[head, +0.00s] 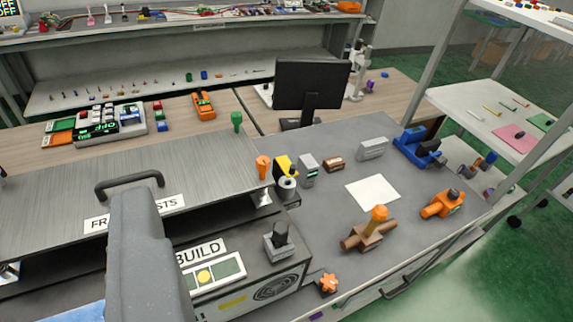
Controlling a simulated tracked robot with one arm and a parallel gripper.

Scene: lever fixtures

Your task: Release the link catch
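I cannot tell for sure which fixture is the link catch. A brown fixture with an upright orange knob (368,236) stands on the grey bench top, right of centre. An orange fixture with a dark knob (442,205) sits to its right. A blue fixture with dark parts (417,148) is at the back right. A grey block with a black upright lever (281,243) stands on the box in front. A grey part of my arm (150,250) fills the lower left, away from these fixtures; no fingertips can be made out.
A white sheet (373,193) lies on the bench among the fixtures. A black monitor (310,84) stands behind. A white shelf rack (500,130) bounds the right side, with green floor beyond.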

